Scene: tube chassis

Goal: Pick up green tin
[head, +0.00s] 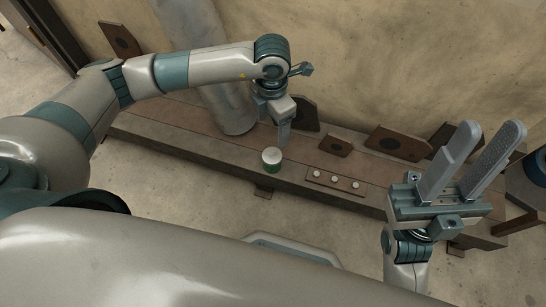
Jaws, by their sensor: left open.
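A small plate with several pale round studs (335,181) lies right of the tin. Brown plates (336,145) with holes stand along the wall. The floor in front is mostly clear.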

